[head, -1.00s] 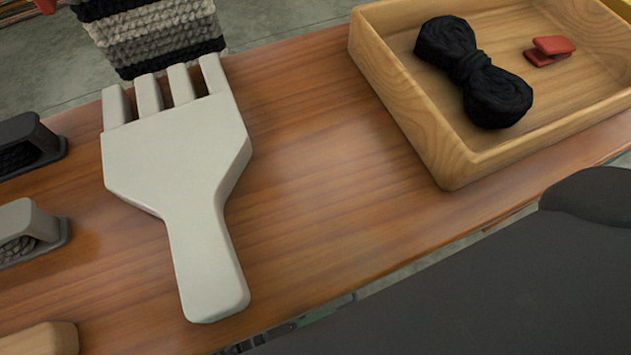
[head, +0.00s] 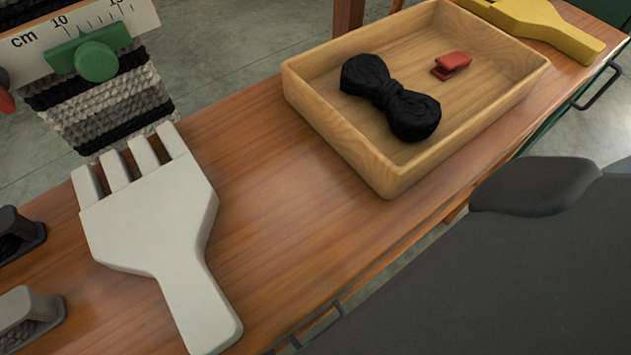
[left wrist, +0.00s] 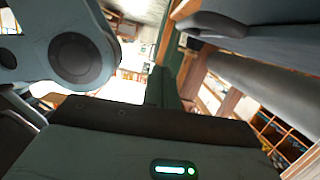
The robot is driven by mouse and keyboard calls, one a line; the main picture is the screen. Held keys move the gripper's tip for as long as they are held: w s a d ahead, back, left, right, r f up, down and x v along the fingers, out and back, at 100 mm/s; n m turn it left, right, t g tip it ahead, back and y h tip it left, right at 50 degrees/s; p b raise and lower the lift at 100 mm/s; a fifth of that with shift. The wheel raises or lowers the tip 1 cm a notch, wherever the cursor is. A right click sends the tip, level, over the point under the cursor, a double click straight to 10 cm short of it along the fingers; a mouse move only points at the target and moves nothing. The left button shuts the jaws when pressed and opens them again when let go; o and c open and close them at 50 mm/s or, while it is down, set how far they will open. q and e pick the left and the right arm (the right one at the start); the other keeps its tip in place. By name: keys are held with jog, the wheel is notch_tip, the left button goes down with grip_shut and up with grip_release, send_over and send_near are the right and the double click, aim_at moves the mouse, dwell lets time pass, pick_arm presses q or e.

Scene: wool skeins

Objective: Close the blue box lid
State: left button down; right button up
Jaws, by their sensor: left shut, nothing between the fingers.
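No blue box and no lid show in the head view or the left wrist view. My left gripper (left wrist: 152,115) shows along the bottom of the left wrist view as a dark bar behind a grey housing with a lit green strip. It is shut and holds nothing. Neither gripper shows in the head view, and my right gripper is in no view.
A wooden table (head: 255,200) carries a large grey fork-shaped comb (head: 160,225) and a shallow wooden tray (head: 345,140). The tray holds a black skein (head: 390,97) and a red clip (head: 451,66). A yellow tool (head: 540,25) lies beyond. Bare tabletop separates comb and tray.

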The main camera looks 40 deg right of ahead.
pick_arm(q)
jog(key=v, duration=0.9)
jog(key=shift+s+f+p, duration=0.15)
jog(key=shift+f+p, duration=0.1)
jog(key=shift+p, duration=0.15)
